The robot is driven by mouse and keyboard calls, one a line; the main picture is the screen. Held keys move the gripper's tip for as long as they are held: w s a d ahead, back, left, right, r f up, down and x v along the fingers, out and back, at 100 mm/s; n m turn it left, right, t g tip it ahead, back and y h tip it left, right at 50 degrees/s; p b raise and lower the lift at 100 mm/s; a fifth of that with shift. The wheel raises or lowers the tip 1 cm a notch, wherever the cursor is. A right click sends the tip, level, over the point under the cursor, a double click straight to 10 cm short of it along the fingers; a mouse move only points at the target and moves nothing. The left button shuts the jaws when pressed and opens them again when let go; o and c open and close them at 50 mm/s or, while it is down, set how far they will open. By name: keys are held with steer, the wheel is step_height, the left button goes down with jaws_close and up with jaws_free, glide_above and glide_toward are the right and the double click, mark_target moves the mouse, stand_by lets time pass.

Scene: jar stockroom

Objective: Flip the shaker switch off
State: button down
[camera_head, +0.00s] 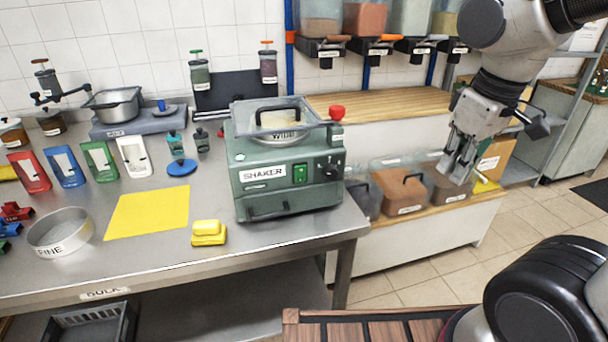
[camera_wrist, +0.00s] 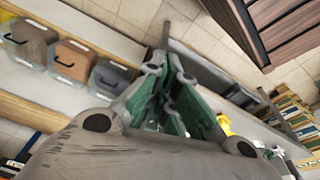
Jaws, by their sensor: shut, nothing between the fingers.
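The green shaker (camera_head: 265,185) stands near the right end of the steel table, with a white SHAKER label on its front. Its green rocker switch (camera_head: 300,174) is on the front face, right of the label. A dark knob (camera_head: 328,167) sits right of the switch. The switch's position is too small to tell. My gripper (camera_head: 452,172) is shut and empty. It hangs to the right of the shaker, well apart from it, in front of the shelf with bins. In the wrist view my gripper's fingers (camera_wrist: 168,120) come together; the switch does not show clearly there.
A red knob (camera_head: 337,112) stands up at the shaker's right top. A yellow block (camera_head: 208,232) and yellow mat (camera_head: 148,212) lie left of the shaker. Clear bins (camera_head: 398,190) sit on the low shelf. A wooden slatted surface (camera_head: 385,330) is at the front.

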mark_target(300, 174)
steer(key=w+a+f+n+t, duration=0.1)
steer(key=w+a+n, duration=0.2)
steer(key=a+n, duration=0.9)
steer(key=w+a+f+n+t, duration=0.1)
steer(key=w+a+n, duration=0.3)
steer(key=a+n, duration=0.8)
steer(key=f+n, duration=0.1)
steer(key=n, duration=0.8)
steer(key=shift+w+y, duration=0.2)
steer(key=shift+y, duration=0.1)
steer(key=shift+d+f, duration=0.1)
steer(key=w+a+f, duration=0.2)
steer(key=w+f, duration=0.5)
steer(key=f, duration=0.1)
steer(key=shift+w+f, duration=0.2)
steer(key=shift+f, duration=0.15)
